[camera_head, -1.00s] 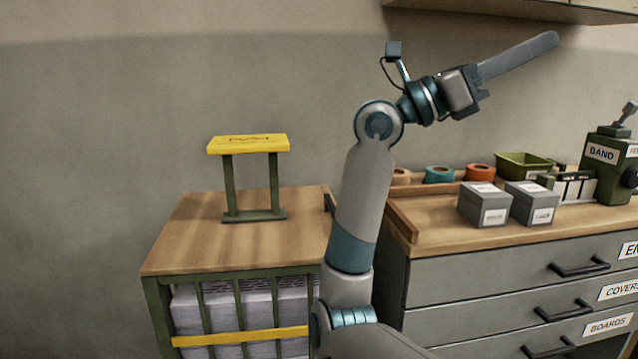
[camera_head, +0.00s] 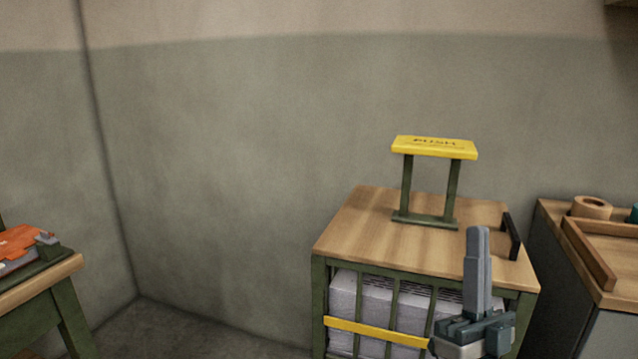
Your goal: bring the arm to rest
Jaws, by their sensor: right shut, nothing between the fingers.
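My right gripper (camera_head: 477,232) shows at the lower right, its fingers together and pointing up, with nothing between them. In the picture it overlaps the front right part of a small wooden-topped cart (camera_head: 352,222); I cannot tell how far apart they are. Most of my right arm is below the picture's edge. My left gripper is not in view.
A yellow "PUSH" bar (camera_head: 434,148) on green posts stands on the cart. Paper stacks (camera_head: 375,305) sit behind its bars. A cabinet (camera_head: 555,265) with tape rolls (camera_head: 591,207) is at right. A table (camera_head: 62,285) with an orange item (camera_head: 15,245) is at left. Bare floor (camera_head: 190,330) lies between.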

